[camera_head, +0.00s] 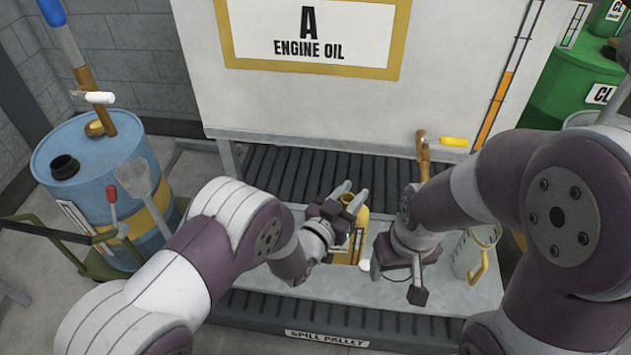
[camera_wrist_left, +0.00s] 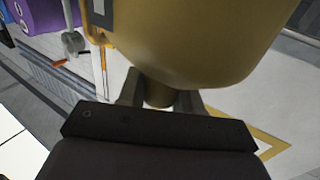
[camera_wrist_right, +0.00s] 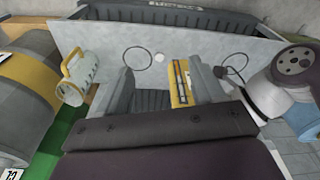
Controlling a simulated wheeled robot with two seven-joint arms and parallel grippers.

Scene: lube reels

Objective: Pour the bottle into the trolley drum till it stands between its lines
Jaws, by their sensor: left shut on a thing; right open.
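The blue drum with a yellow band (camera_head: 90,175) stands on a green trolley (camera_head: 95,262) at the left in the head view. Its top has a black opening (camera_head: 65,167), and a white gauge strip (camera_head: 75,218) is on its side; its level is too small to read. My left gripper (camera_head: 349,197) is shut on the neck of the yellow bottle (camera_head: 361,222), over the grey bench. The bottle fills the top of the left wrist view (camera_wrist_left: 195,40); its striped gauge shows in the right wrist view (camera_wrist_right: 181,82). My right gripper (camera_head: 397,281) is open and empty, right of the bottle.
A clear jug (camera_head: 470,255) stands at the bench's right. Behind is a white engine oil tank (camera_head: 420,100) with an orange gauge and a tap (camera_head: 424,150). A green drum (camera_head: 570,85) is at the back right.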

